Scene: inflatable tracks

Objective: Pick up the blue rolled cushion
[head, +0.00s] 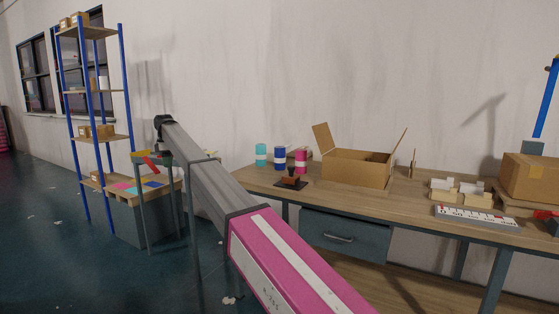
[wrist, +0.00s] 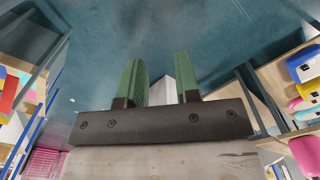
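The blue rolled cushion (head: 280,157) stands upright with a white band on the wooden workbench (head: 400,201) in the head view, between a teal roll (head: 261,155) and a magenta roll (head: 301,159). In the wrist view a blue roll (wrist: 303,65) shows at the right edge, well to the side of the fingers. My gripper (wrist: 159,62) has two green fingers standing apart, with floor beyond them; it is open and holds nothing. A pale shape shows between the fingers; I cannot tell what it is. In the head view my arm reaches left of the workbench, away from the cushion.
An open cardboard box (head: 357,170) stands right of the rolls, and a dark stamp-like object (head: 290,182) lies in front of them. A blue-posted shelf (head: 97,85) and a small table with coloured sheets (head: 140,186) stand at left. Floor is clear at far left.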

